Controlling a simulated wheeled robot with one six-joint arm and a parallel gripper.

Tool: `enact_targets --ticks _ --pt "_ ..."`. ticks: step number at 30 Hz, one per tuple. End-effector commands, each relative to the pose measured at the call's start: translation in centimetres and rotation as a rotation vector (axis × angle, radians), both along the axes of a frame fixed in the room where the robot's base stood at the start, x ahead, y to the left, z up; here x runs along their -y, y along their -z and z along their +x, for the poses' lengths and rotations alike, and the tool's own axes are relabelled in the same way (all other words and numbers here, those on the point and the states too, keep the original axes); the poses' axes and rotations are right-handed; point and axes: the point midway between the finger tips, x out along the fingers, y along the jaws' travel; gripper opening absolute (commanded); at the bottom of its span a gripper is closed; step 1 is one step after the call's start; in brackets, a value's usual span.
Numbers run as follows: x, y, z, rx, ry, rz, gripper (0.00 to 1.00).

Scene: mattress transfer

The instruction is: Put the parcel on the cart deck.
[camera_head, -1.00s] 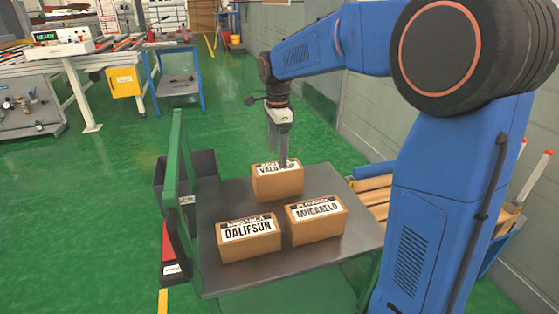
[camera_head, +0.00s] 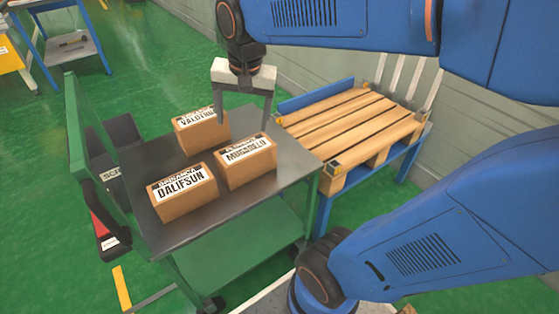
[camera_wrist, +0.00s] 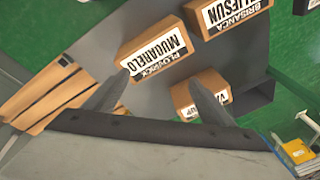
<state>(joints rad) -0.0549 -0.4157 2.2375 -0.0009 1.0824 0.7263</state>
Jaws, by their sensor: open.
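Three brown cardboard parcels with white labels stand on the grey cart deck (camera_head: 163,236). The one marked DALIFSUN (camera_head: 185,198) is at the front left, MUGARELO (camera_head: 248,166) at the right, and VALDTRU-like (camera_head: 198,140) at the back. My gripper (camera_head: 243,125) is open and empty, pointing down over the back right of the deck. Its left finger partly covers the back parcel. In the wrist view, my gripper (camera_wrist: 158,80) has one finger over the edge of MUGARELO (camera_wrist: 155,58) and the other over the back parcel (camera_wrist: 200,98); contact cannot be told.
A wooden pallet (camera_head: 350,118) on a blue stand is right of the cart, with nothing on it. The cart's green handle frame (camera_head: 85,125) rises at the left. A grey wall runs behind the pallet.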

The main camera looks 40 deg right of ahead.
Motion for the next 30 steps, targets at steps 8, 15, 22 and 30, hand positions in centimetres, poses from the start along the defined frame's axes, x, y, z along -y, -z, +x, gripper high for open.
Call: enact_targets --ticks 8,15,22,30 --pt "1.2 2.3 -7.5 0.098 -0.330 -0.101 0.76" --pt "1.7 4.9 -11.9 0.157 -0.558 -0.193 0.76" --pt "1.9 5.8 -13.2 0.175 -0.637 -0.227 0.76" --pt "1.9 5.8 -13.2 0.174 -0.639 -0.229 0.76"
